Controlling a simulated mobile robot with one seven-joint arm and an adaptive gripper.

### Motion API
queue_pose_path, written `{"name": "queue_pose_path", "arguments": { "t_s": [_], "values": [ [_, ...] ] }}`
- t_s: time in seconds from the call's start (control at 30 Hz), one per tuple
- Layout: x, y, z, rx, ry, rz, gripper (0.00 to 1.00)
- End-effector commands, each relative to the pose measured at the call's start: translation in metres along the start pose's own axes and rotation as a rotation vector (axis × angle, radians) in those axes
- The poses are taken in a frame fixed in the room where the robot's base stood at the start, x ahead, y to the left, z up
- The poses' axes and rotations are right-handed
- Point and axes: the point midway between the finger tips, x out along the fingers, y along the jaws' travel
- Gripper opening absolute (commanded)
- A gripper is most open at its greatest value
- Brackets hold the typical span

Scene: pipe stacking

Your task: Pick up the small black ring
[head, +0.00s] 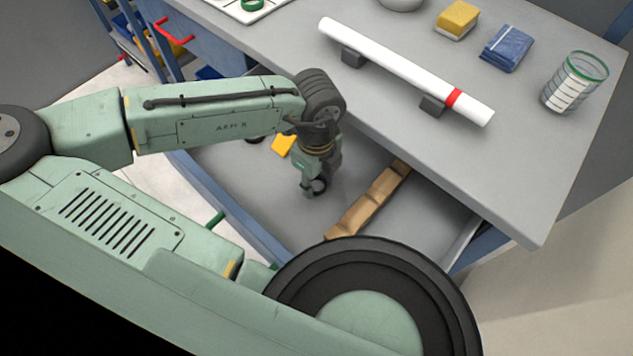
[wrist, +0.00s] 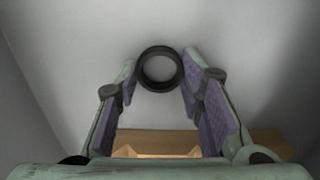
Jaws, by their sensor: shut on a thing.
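The small black ring (wrist: 160,49) is between the fingertips of my gripper (wrist: 160,74) in the wrist view. Its round opening faces the camera, and the purple-padded fingers touch it from both sides. My gripper is shut on it. In the head view my gripper (head: 313,188) points down into the open drawer, with the black ring (head: 320,186) at its tips. I cannot tell how far the ring is above the drawer floor.
The grey drawer (head: 240,185) has a wooden divider (head: 368,203) right of my gripper and a yellow piece (head: 284,145) behind it. The worktop (head: 520,190) overhangs at right, carrying a white pipe (head: 400,68) on dark supports, a sponge (head: 457,18), a blue packet (head: 507,48) and a glass (head: 574,82).

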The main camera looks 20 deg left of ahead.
Motion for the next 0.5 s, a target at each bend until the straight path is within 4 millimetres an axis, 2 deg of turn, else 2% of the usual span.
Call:
{"name": "queue_pose_path", "arguments": {
  "t_s": [0.27,0.37,0.5],
  "values": [
    [-0.005,0.000,0.000,0.000,-0.001,-0.001,0.22],
    [-0.016,-0.001,0.000,-0.001,-0.001,-0.002,0.22],
    [-0.041,-0.001,0.001,-0.002,-0.002,-0.003,0.22]
  ]
}}
